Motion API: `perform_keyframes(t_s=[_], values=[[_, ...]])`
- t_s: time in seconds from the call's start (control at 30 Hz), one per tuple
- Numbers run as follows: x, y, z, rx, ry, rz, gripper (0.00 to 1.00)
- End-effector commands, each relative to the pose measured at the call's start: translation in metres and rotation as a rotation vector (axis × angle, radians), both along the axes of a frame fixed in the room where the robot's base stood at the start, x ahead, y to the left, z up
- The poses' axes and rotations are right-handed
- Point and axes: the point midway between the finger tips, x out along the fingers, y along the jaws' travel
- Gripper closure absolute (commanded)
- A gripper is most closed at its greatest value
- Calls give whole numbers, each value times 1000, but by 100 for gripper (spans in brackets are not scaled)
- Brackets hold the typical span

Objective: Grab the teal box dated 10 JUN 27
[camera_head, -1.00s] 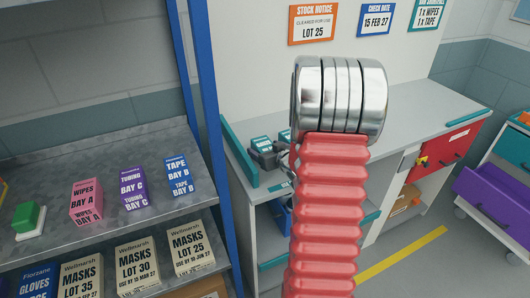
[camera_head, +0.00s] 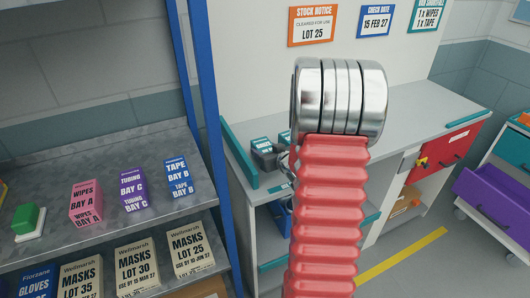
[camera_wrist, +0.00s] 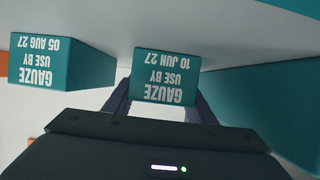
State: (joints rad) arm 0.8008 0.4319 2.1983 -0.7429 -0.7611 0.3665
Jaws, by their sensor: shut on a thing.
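In the wrist view, lettering appears upside down. The teal gauze box dated 10 JUN 27 (camera_wrist: 164,77) sits between the two dark fingers of my gripper (camera_wrist: 163,104), which is shut on it. A second teal gauze box, dated 05 AUG 27 (camera_wrist: 58,62), stands apart to the left in that view. I cannot tell whether the held box touches the bench.
The grey bench (camera_head: 405,118) runs along the wall, with a teal end panel (camera_head: 240,153) close by the boxes. A blue shelf post (camera_head: 207,110) stands left. The shelf (camera_head: 90,160) holds several labelled boxes. A trolley with a purple drawer (camera_head: 488,200) is at right.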

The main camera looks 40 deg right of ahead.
Motion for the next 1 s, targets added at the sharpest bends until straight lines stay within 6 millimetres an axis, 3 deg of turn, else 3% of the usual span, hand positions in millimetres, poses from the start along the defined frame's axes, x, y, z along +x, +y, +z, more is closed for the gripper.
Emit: perform_keyframes(t_s=[0.27, 0.7, 1.0], values=[[1, 0, 20, -3, -3, 1, 75], [1, 0, 86, -5, -4, 2, 75], [1, 1, 100, -1, -1, 1, 75]])
